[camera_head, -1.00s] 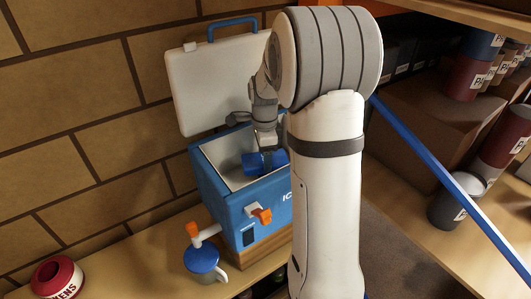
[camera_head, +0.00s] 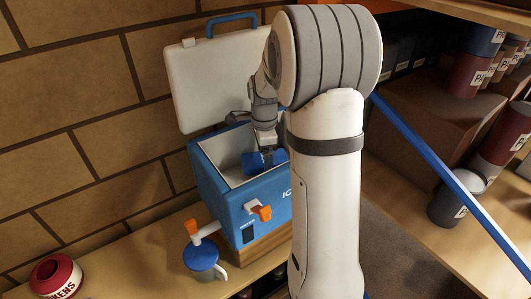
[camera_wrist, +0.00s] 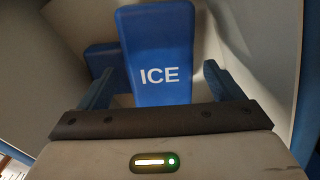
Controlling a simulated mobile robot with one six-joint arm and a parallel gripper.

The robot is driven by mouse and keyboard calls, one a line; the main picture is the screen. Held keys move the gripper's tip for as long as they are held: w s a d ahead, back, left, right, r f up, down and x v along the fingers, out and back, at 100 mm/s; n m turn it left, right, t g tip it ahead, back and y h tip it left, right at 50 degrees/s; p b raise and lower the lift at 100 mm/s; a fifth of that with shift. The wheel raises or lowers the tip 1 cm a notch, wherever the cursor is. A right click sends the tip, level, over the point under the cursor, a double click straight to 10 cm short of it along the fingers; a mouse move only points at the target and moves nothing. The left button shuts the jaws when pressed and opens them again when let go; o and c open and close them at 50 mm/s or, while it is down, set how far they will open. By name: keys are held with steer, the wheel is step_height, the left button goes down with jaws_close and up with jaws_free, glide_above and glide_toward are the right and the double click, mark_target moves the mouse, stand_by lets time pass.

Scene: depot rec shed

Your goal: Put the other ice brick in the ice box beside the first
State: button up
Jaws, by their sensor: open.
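The ice box (camera_head: 225,205) is a blue box with its white lid (camera_head: 205,85) standing open behind it. My gripper (camera_head: 267,155) reaches down into its opening. In the wrist view, a blue brick marked ICE (camera_wrist: 160,60) stands between my gripper's (camera_wrist: 160,88) two blue fingers, with a gap showing on each side. A second blue brick (camera_wrist: 102,60) stands partly hidden behind it, to the left, inside the box. In the head view, blue shows around the fingers, but I cannot separate the two bricks there.
A red can-shaped holder (camera_head: 55,276) is at lower left. A brick wall is behind. Paint tins and a blue pole (camera_head: 450,182) are at right.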

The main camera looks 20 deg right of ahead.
mark_target(262, 209)
step_height(262, 209, up, 12)
steer(key=s+a+n, duration=0.2)
steer(key=s+n, duration=0.1)
steer(key=s, duration=0.1)
steer(key=s+a+r+n+t, duration=0.1)
steer(key=s+a+n, duration=0.2)
steer(key=s+n, duration=0.1)
steer(key=s+a+n+t, duration=0.1)
steer(key=s+a+n, duration=0.1)
steer(key=s+n, duration=0.2)
steer(key=shift+s+a+r+b, duration=0.2)
steer(key=shift+s+r+b, duration=0.05)
steer(key=shift+s+b, duration=0.2)
steer(key=s+a+f+n, duration=0.1)
steer(key=s+n, duration=0.2)
steer(key=s+f+n+t, duration=0.1)
steer(key=s+n, duration=0.2)
steer(key=s+a+f+n, duration=0.1)
steer(key=s+f+n, duration=0.1)
steer(key=s+n, duration=0.1)
steer(key=shift+a, duration=0.3)
steer(key=shift+s+f, duration=0.1)
steer(key=shift+s, duration=0.05)
